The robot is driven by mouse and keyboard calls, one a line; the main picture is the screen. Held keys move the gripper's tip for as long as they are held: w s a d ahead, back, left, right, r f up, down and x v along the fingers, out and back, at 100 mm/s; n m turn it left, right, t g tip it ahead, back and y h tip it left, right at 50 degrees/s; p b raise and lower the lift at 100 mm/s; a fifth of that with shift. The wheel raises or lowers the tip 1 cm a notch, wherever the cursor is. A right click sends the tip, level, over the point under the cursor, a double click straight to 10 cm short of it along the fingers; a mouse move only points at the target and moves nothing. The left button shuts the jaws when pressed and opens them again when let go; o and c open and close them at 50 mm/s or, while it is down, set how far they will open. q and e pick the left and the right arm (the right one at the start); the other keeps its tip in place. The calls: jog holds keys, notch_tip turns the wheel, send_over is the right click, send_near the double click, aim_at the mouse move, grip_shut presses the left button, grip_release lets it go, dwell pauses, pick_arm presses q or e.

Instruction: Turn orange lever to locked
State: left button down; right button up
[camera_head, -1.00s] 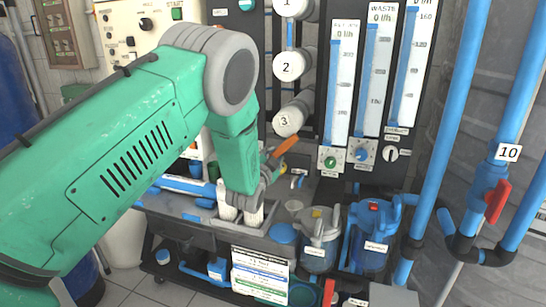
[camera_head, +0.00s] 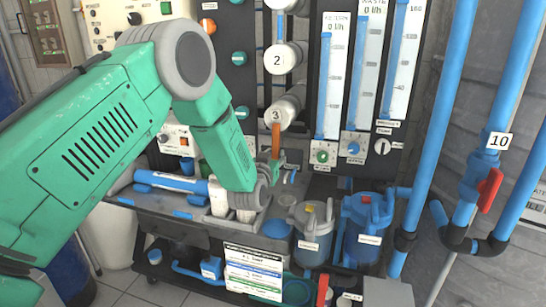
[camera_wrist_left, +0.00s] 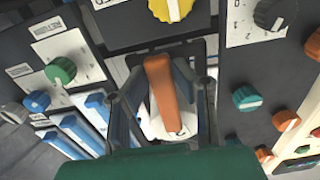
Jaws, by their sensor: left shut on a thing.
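The orange lever (camera_head: 275,141) stands about upright in the head view, just below the white pipe end marked 3. My left gripper (camera_head: 274,170) is at the lever's lower part, its fingers partly hidden by its own wrist. In the left wrist view, the orange lever (camera_wrist_left: 162,88) runs between the two dark fingers of my left gripper (camera_wrist_left: 165,92), which is shut on it. The lever's pivot and any position marking are hidden or too small to read. My right gripper is not in view.
Flow meters (camera_head: 366,75) stand right of the lever, with small knobs below. Two filter housings (camera_head: 313,232) are below. Blue pipes with a red-handled valve (camera_head: 489,189) are at the right. A yellow knob (camera_wrist_left: 172,9) and a black knob (camera_wrist_left: 271,12) show in the wrist view.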

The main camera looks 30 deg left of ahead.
pick_arm(q)
jog(key=shift+s+d+f, duration=0.1)
jog(key=shift+f, duration=0.3)
jog(key=c, duration=1.6)
grip_release()
jog(key=shift+c, duration=0.2)
jog(key=shift+w, duration=0.2)
jog(key=shift+s+r, duration=0.1)
jog(key=shift+s, duration=0.35)
jog(key=v, duration=1.1)
jog(key=shift+f, duration=0.25)
